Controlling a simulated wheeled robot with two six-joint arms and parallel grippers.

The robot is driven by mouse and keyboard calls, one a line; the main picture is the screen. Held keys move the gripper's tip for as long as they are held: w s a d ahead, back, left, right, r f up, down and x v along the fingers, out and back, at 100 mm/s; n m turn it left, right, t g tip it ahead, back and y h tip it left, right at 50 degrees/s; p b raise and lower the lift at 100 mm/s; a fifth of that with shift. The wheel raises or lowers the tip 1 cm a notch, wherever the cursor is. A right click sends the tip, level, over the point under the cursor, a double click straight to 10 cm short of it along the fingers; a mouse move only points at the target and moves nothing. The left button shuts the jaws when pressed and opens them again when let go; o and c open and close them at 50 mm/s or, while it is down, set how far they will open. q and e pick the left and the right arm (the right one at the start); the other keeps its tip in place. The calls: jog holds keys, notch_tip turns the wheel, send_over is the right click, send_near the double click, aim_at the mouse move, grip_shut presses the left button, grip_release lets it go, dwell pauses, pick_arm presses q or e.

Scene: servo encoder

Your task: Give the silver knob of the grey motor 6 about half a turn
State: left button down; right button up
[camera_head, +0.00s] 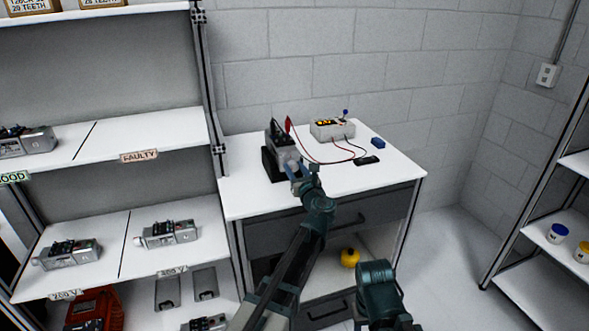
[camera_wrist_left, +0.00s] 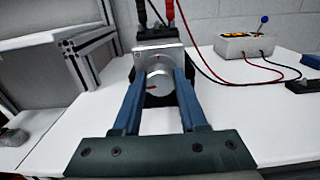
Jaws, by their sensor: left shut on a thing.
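The grey motor (camera_head: 284,150) stands in a black holder (camera_head: 271,165) on the white table, with leads on its top. In the left wrist view the motor's face (camera_wrist_left: 158,52) is towards me. Its silver knob (camera_wrist_left: 160,80) has a red mark at the lower left. My left gripper (camera_wrist_left: 160,82) is shut on the knob, one blue finger on each side. In the head view the left gripper (camera_head: 299,172) hides the knob. A dark green arm part (camera_head: 380,290) at the lower right is mine; no right fingers show.
A control box (camera_head: 332,129) with a blue-topped lever stands behind, joined by red and black cables. A blue block (camera_head: 378,142) and a black item (camera_head: 366,160) lie to the right. Shelves (camera_head: 180,127) with other motors stand left. The table's front right is clear.

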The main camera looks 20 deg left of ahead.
pick_arm(q)
jog(key=shift+n, duration=0.3)
jog(key=n, duration=0.7)
jog(key=shift+n, duration=0.3)
jog(key=n, duration=0.4)
jog(key=shift+a+f, duration=0.1)
jog(key=shift+s+n, duration=0.1)
jog(key=shift+n, duration=1.6)
jog(key=shift+c, duration=2.2)
grip_release()
